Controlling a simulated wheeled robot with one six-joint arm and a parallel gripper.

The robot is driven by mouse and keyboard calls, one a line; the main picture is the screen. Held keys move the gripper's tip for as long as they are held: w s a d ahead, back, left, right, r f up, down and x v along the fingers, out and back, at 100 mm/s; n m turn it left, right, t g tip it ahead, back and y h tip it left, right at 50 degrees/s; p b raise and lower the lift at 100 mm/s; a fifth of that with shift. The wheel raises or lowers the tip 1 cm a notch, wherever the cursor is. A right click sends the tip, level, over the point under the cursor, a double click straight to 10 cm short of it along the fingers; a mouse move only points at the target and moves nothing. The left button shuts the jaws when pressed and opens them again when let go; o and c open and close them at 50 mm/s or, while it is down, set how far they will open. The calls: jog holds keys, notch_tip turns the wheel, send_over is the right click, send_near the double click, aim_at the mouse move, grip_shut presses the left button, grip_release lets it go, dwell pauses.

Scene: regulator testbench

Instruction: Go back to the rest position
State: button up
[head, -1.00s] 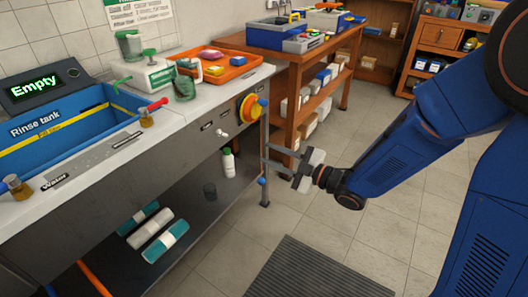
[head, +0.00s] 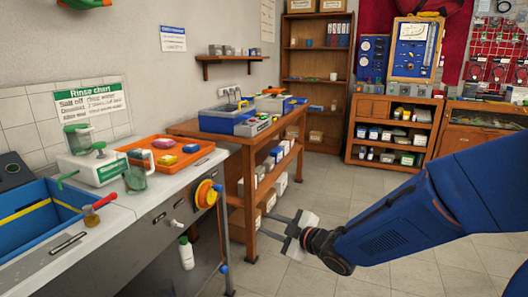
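My gripper (head: 277,226) shows right of the sink bench in the head view, in front of the wooden bench's lower shelf. Its two fingers are apart and point left, with nothing between them. It is clear of the rinse bench (head: 134,199) and seems to touch nothing. My blue arm reaches in from the right edge. No marker of a rest position shows.
A blue rinse tank (head: 78,222) and an orange tray (head: 190,159) are on the rinse bench. A wooden bench (head: 192,129) with blue toolboxes (head: 229,118) stands behind my gripper. Shelves (head: 392,137) line the back. The grey floor (head: 330,190) between is open.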

jog(key=s+d+r+m+h, duration=0.1)
jog(key=s+d+m+h, duration=0.35)
jog(key=d, duration=0.65)
jog(key=s+d+r+m+h, duration=0.25)
jog(key=d+m+h, duration=0.3)
jog(key=d, duration=0.55)
jog(key=s+d+m+g, duration=0.2)
jog(key=s+m+g, duration=0.1)
jog(key=s, duration=0.8)
jog(key=s+d+f+m+g, duration=0.1)
jog(key=s+d+m+g, duration=0.2)
jog(key=s, duration=0.8)
jog(key=shift+d+f+m, duration=0.15)
jog(key=shift+f+m, duration=0.15)
jog(key=shift+m, duration=0.3)
